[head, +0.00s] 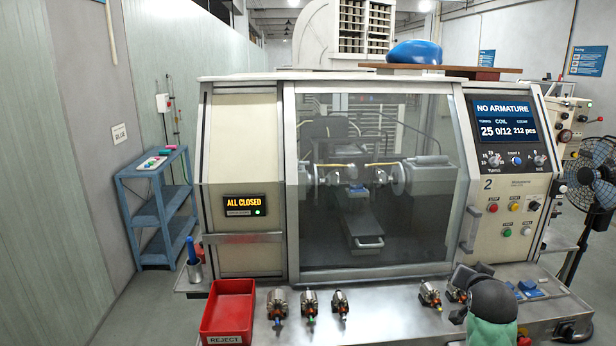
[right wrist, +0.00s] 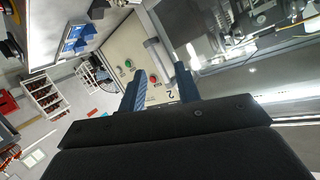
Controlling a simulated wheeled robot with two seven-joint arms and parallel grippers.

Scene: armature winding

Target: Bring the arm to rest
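My right gripper (right wrist: 156,76) shows in the right wrist view with its two blue fingers apart and nothing between them. Past the fingertips are the winding machine's pale panel and a door handle (right wrist: 157,54); I cannot tell how near they are. In the head view, a dark part of my right arm (head: 491,299) is at the lower right, over the front shelf. My left gripper is not in view. The winding machine (head: 240,150) stands ahead with its glass door (head: 375,180) shut.
A red REJECT bin (head: 228,310) and several armatures (head: 277,306) are on the front shelf (head: 385,325). Blue pieces (head: 530,288) lie at its right. A blue rack (head: 155,210) stands left, a fan (head: 592,175) right. The floor at left is clear.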

